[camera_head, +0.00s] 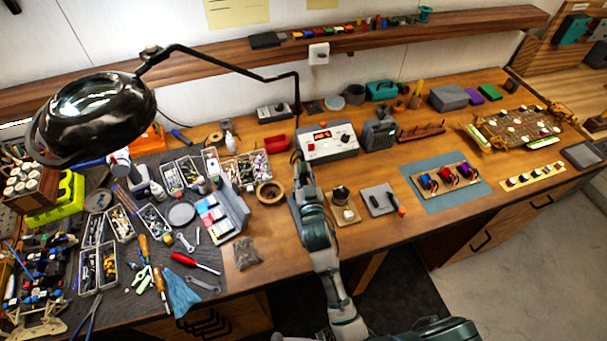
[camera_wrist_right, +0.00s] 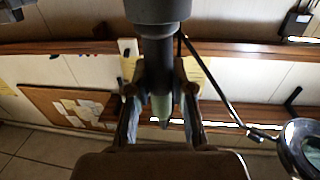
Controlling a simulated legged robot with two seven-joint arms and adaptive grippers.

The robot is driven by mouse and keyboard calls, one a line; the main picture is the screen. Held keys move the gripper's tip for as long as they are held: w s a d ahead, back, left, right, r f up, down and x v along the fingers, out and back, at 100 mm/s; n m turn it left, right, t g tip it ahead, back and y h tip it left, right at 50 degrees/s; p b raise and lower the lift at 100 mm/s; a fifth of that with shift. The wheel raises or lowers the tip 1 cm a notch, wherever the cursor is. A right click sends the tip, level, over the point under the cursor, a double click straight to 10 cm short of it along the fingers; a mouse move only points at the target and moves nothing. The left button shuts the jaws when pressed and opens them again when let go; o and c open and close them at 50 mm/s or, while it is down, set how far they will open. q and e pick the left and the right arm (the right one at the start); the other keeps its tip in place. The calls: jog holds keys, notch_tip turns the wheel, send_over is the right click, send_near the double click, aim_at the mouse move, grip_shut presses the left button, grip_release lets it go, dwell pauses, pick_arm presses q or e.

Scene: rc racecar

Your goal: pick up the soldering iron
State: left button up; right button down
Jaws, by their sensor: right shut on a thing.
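In the head view the iron cannot be made out clearly at the gripper. My left gripper is not in view.
A black lamp (camera_head: 95,115) overhangs the left side, its arm reaching towards my right gripper. A red box (camera_head: 277,143) and a round wooden bowl (camera_head: 269,191) are close left. A blue-grey mat (camera_head: 425,200) with motors is to the right.

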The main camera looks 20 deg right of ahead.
jog(key=shift+a+r, duration=0.3)
jog(key=shift+r, duration=0.25)
notch_tip(320, 180, up, 16)
jog(key=shift+d+f+p, duration=0.1)
jog(key=shift+p, duration=0.8)
jog(key=shift+r, duration=0.6)
